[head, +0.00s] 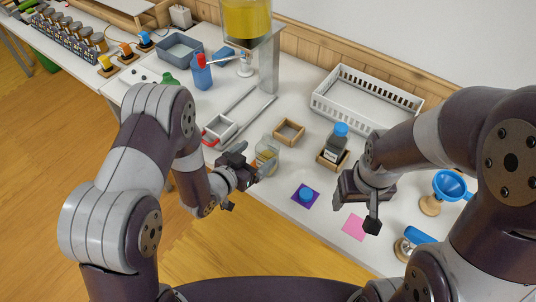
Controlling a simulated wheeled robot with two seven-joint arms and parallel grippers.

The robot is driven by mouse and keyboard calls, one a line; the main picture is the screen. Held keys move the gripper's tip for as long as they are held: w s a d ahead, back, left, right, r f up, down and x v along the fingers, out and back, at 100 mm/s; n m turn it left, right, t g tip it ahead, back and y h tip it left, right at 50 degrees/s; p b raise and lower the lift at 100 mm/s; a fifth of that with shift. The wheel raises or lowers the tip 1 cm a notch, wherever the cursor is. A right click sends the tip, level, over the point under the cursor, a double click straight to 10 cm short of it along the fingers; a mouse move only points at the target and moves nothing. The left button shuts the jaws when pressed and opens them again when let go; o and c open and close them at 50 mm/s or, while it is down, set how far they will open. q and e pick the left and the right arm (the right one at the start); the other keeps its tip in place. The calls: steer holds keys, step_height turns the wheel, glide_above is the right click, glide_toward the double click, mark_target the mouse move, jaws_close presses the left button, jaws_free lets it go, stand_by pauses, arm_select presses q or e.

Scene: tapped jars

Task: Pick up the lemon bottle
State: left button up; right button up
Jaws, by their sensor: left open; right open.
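A clear bottle with pale yellow in it (267,154), which looks like the lemon bottle, stands on the white table near its front edge. No cap shows on it, and any label is too small to read. My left gripper (248,186) is open, just left of and in front of this bottle; its arm hides part of the lower left side, and I cannot tell if they touch. My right gripper (355,212) is open and empty above the table's front edge, right of a blue cap (306,195) on a purple mat.
A dark bottle with a blue cap (336,143) stands in a wooden holder, beside an empty wooden frame (289,131). A white basket (365,97) is behind. A dispenser with yellow liquid (246,22) stands at the back. A pink square (354,227) lies at the front right.

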mark_target(271, 146)
arm_select(q)
steer(key=x, duration=0.4)
steer(key=p+x, duration=0.1)
steer(key=x, duration=0.1)
steer(key=shift+d, duration=0.6)
steer(key=c, duration=1)
steer(key=shift+c, duration=1.1)
steer(key=shift+r, duration=0.1)
